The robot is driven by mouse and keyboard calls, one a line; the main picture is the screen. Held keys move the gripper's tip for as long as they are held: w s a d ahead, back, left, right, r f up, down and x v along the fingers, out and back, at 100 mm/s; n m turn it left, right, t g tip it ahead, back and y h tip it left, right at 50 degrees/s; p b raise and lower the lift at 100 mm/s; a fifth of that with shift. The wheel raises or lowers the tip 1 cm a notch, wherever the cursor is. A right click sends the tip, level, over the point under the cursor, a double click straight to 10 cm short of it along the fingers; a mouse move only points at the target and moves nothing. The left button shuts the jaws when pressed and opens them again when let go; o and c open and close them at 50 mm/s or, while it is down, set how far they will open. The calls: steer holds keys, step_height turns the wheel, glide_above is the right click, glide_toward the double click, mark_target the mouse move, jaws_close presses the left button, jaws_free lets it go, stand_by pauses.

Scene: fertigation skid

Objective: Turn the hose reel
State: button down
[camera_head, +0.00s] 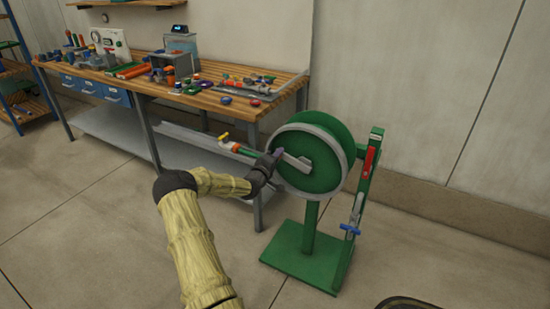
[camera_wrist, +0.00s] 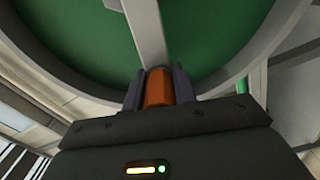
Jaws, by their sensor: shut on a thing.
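The hose reel (camera_head: 318,158) is a green drum with a grey rim on a green stand. A grey crank arm (camera_head: 297,162) lies across its face, pointing up and left from the hub. My gripper (camera_head: 275,155) is at the crank's outer end, at the left side of the drum. In the wrist view my gripper (camera_wrist: 158,90) is shut on an orange crank handle (camera_wrist: 159,88), one finger on each side of it. The grey crank arm (camera_wrist: 146,35) runs up from the handle across the green drum (camera_wrist: 80,45). In the head view my gripper hides the handle.
A wooden workbench (camera_head: 215,98) with many small parts stands behind and left. A pipe with a yellow-handled valve (camera_head: 223,137) runs behind my gripper. A green post with a red lever (camera_head: 369,160) and a blue valve handle (camera_head: 350,229) stands right of the drum.

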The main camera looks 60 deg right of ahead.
mark_target(285, 164)
step_height(285, 164, down, 6)
steer(key=n+b, duration=0.6)
steer(key=shift+r, duration=0.1)
steer(key=shift+s+f+n+b, duration=0.2)
steer(key=shift+f+n+b, duration=0.3)
steer(key=shift+n+b, duration=0.5)
steer(key=c, duration=1.2)
jaws_free()
steer(key=shift+w+a, duration=0.1)
steer(key=shift+w, duration=0.05)
steer(key=shift+o, duration=0.3)
steer(key=shift+s, duration=0.2)
